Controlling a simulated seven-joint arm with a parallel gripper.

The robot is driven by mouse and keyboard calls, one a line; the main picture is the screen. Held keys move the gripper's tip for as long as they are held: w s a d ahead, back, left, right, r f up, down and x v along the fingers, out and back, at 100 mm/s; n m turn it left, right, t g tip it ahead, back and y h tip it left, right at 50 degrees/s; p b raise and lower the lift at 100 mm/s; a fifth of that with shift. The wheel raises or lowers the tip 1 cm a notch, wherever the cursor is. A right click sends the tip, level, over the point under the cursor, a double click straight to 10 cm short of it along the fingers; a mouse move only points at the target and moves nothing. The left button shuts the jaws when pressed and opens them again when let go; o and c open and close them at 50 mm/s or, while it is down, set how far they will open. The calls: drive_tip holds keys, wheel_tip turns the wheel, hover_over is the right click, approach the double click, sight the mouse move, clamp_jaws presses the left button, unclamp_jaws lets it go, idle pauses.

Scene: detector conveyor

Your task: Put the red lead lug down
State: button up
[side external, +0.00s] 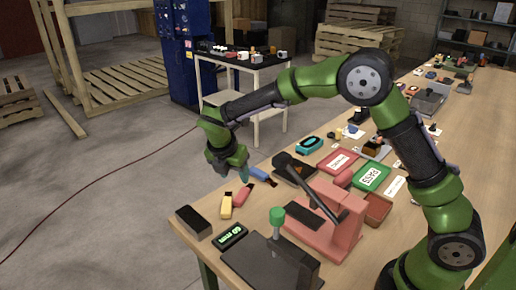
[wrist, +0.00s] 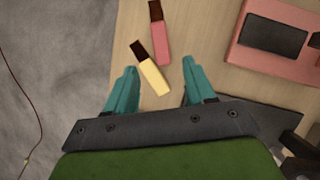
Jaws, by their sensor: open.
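The red lead lug (side external: 243,195) lies near the table's left edge, a pinkish-red block with a dark end. In the wrist view the red lug (wrist: 160,42) lies ahead of the fingertips, with nothing gripping it. A yellow lug (side external: 226,206) with a dark end lies beside it; in the wrist view the yellow lug (wrist: 152,74) shows between the teal fingers. A blue lug (side external: 258,173) lies on the far side of the red one. My gripper (wrist: 159,68) is open and empty, above the lugs; it also shows in the side view (side external: 231,174).
A pink press-like fixture (side external: 330,233) with a dark lever stands to the right of the lugs. A black box (side external: 193,222) and a green-lit display (side external: 231,236) lie near the front corner. Green and red trays (side external: 338,162) crowd the table farther back.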

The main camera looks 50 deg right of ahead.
drive_tip(key=shift+v, duration=2.15)
drive_tip(key=s+d+r+m+t+y, duration=0.2)
drive_tip(key=s+d+r+m+t, duration=0.1)
drive_tip(key=s+d+r+m, duration=0.75)
drive_tip(key=s+a+m+t+y, duration=0.1)
drive_tip(key=s+a+m+y, duration=0.1)
drive_tip(key=s+m, duration=0.5)
drive_tip(key=s+a+m+t+y, duration=0.1)
drive_tip(key=s+a+m+y, duration=0.1)
drive_tip(key=s+m, duration=0.5)
drive_tip(key=shift+s+a+m+t, duration=0.2)
drive_tip(key=shift+a+m+t, duration=0.1)
drive_tip(key=shift+a+m, duration=0.6)
drive_tip(key=shift+f, duration=0.1)
